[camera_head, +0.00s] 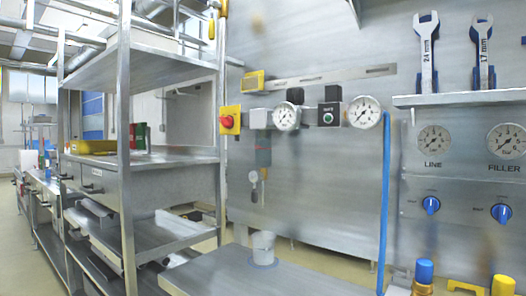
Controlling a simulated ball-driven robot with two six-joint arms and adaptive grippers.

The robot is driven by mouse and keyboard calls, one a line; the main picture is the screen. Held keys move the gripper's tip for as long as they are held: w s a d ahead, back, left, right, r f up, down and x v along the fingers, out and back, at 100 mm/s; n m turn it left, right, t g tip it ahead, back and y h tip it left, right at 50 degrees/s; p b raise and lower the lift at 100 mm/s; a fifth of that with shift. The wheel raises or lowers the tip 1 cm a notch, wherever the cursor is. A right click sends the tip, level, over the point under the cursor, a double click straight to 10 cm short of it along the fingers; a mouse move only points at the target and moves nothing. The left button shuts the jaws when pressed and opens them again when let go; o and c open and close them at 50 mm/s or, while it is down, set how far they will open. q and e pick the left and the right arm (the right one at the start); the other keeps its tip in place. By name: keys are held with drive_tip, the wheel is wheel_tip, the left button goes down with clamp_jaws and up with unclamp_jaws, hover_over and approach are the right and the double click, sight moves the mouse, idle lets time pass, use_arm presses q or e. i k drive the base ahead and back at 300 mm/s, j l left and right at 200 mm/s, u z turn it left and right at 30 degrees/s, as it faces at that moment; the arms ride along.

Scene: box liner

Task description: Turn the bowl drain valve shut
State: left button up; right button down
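No valve in view can be read as the bowl drain valve. Under the LINE gauge (433,140) and the FILLER gauge (505,140), two blue knobs, the left one (431,205) and the right one (501,213), sit on the steel panel; their small labels are not legible. At the bottom right edge stand a blue-capped fitting (425,270) with a brass-coloured body and a yellow-capped fitting (503,286), both cut off by the frame. A hanging unit (263,165) with a small gauge is on the wall. Neither of my grippers is in view.
A steel bench (300,283) in front holds a white cup (263,246); much of its top is clear. A blue vertical pipe (385,200) rises right of it. A steel shelf rack (125,190) stands left. Two wrenches hang above a ledge (460,98). A red button (227,122) is mid-wall.

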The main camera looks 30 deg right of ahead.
sight(255, 176)
drive_tip(key=j, duration=0.7)
drive_tip(key=i+j, duration=0.1)
drive_tip(key=j, duration=0.55)
